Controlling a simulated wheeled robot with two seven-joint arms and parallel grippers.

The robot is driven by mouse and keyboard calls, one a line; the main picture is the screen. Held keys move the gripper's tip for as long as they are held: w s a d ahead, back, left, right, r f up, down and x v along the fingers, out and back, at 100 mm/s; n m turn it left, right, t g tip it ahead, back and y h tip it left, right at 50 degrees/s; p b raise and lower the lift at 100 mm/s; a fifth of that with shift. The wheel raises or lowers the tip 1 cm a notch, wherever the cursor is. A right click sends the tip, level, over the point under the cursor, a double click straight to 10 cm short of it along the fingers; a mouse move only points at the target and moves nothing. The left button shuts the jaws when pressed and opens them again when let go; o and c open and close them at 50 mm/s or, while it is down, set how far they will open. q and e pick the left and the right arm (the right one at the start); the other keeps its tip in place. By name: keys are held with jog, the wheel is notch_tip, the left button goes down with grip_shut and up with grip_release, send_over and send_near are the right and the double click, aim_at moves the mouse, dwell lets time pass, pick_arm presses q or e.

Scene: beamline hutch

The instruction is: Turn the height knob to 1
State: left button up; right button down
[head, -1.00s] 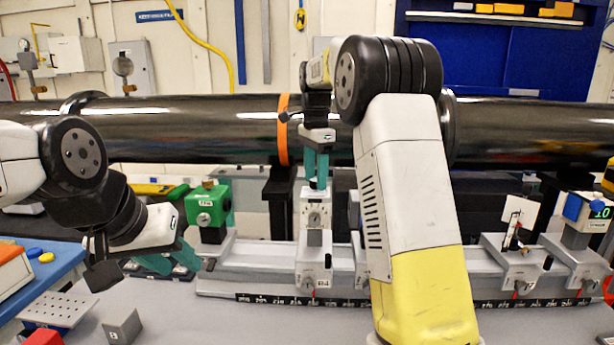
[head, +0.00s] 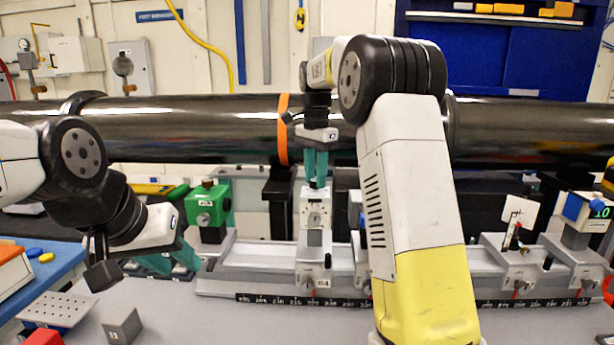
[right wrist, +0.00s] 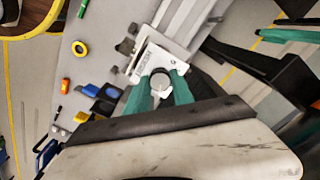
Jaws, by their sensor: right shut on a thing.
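The height knob (right wrist: 160,80) is a small round dark-topped knob on a white stage, seen from above in the right wrist view. In the head view the white stage (head: 314,212) stands on the rail with a small dial on its front; its reading is too small to tell. My right gripper (head: 316,184) points down onto the stage top, its green fingers shut on the knob; they also flank it in the right wrist view (right wrist: 161,93). The fingers hide the knob in the head view. My left gripper (head: 176,264) hangs at the left, away from the stage; its finger gap is unclear.
The grey rail (head: 260,262) carries other stages, including a green box (head: 208,205) to the left and a white card holder (head: 518,215) to the right. A black pipe (head: 200,130) runs behind.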

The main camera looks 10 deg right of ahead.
jog(key=n, duration=0.5)
jog(key=shift+n, duration=0.3)
jog(key=n, duration=1)
jog(key=shift+n, duration=2.6)
jog(key=c, duration=1.1)
grip_release()
